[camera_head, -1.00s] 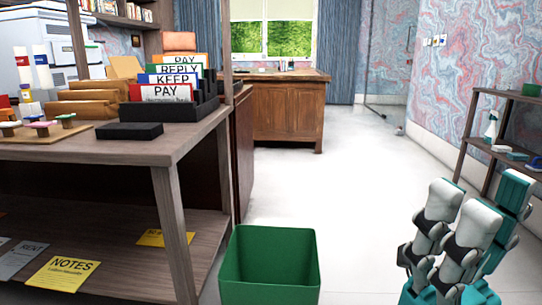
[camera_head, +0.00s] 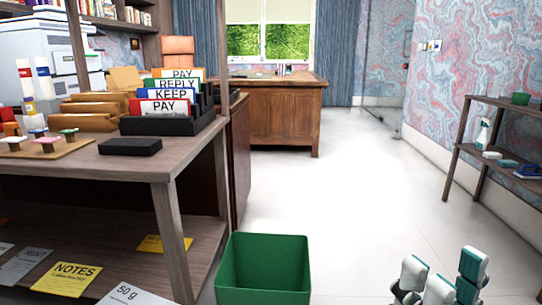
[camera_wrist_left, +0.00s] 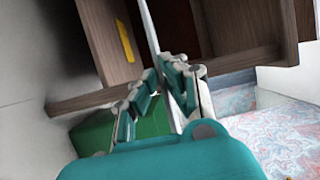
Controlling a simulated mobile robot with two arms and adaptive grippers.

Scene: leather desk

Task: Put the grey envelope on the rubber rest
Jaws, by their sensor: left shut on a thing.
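The rubber rest (camera_head: 130,146), a flat black slab, lies near the front edge of the desk top in the head view. A pale grey sheet marked "50 g" (camera_head: 128,294), which looks like the grey envelope, shows tilted at the bottom edge, partly cut off. In the left wrist view the grey envelope (camera_wrist_left: 148,28) is a thin strip seen nearly edge-on. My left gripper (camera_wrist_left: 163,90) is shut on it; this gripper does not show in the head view. My right gripper (camera_head: 442,275) is low at the right, its fingers apart and empty.
The desk (camera_head: 185,160) holds a black file rack (camera_head: 170,124), brown envelopes (camera_head: 85,121) and a stamp board (camera_head: 45,151). Papers lie on its lower shelf. A green bin (camera_head: 262,268) stands beside it. Open floor lies to the right, before a side shelf (camera_head: 490,150).

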